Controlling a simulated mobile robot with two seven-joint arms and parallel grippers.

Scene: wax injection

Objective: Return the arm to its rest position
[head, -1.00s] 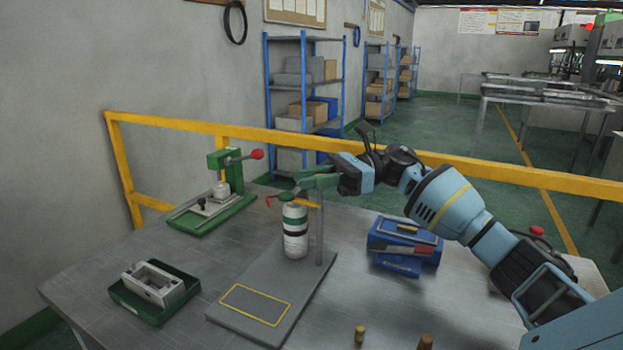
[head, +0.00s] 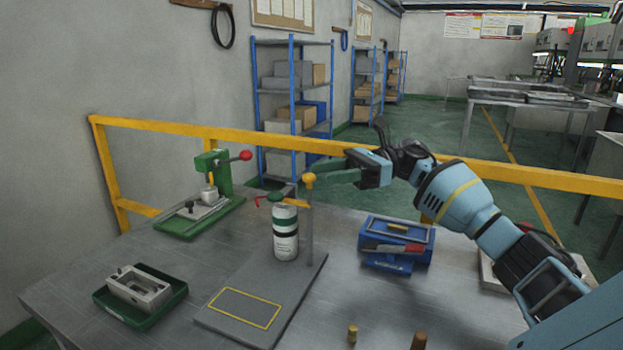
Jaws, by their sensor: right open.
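My right arm comes in from the right edge over the table (head: 60,292). My right gripper (head: 318,179) has green fingers pointing left and is open. Its fingertips are beside the yellow knob at the top of the grey post of the injection stand (head: 310,235); I cannot tell whether they touch it. The white, green-banded cylinder (head: 285,233) stands upright on the stand's grey base plate, below and left of the gripper. A red-handled valve (head: 268,198) sits by its top. My left gripper is not in view.
A green press with a red knob (head: 222,178) stands at the table's back left. A green tray (head: 130,312) holds a metal mould (head: 140,287) at front left. A blue box (head: 395,243) lies right of the stand. A yellow rail (head: 480,172) runs behind the table.

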